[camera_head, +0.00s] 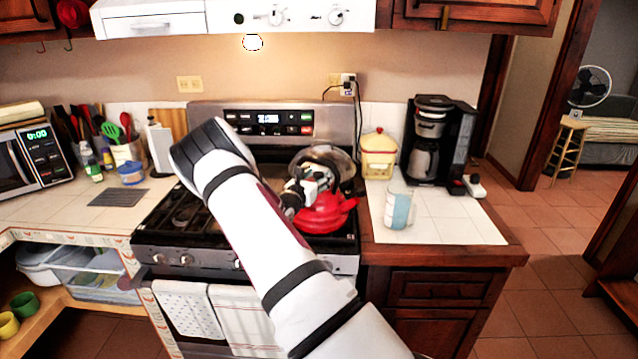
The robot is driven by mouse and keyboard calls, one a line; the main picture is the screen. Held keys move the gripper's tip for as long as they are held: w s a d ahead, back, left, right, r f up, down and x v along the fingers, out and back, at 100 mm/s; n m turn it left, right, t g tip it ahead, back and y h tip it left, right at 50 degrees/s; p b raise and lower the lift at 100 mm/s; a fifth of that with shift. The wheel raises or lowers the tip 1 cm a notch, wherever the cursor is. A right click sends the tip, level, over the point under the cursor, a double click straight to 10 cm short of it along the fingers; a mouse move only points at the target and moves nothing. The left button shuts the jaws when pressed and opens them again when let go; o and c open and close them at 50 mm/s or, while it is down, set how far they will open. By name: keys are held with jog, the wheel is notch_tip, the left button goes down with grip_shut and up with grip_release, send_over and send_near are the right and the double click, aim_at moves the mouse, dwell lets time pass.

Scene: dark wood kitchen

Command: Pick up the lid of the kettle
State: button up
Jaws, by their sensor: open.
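A red kettle (322,214) sits on the right side of the stove top (182,217). Its spout points to the right. My gripper (296,196) is over the kettle's upper left part, and my white arm crosses the stove in front of it. The gripper is open. It hides the kettle's top, so I cannot make out the lid or whether the fingers touch it. A shiny rounded pot or cover (330,160) stands behind the kettle on the stove.
To the right, a white and blue cup (398,210), a yellow canister (378,158) and a coffee maker (428,145) stand on the counter. A microwave (35,155) and a utensil holder (126,153) are at left. The range hood (290,17) overhangs the stove. The right counter's front is clear.

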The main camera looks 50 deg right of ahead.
jog(key=shift+w+d, duration=0.15)
jog(key=shift+d, duration=0.15)
jog(key=shift+c, duration=0.6)
grip_shut()
jog(key=shift+r, duration=0.1)
jog(key=shift+r, duration=0.6)
jog(key=v, duration=1.8)
jog(key=shift+b, duration=0.45)
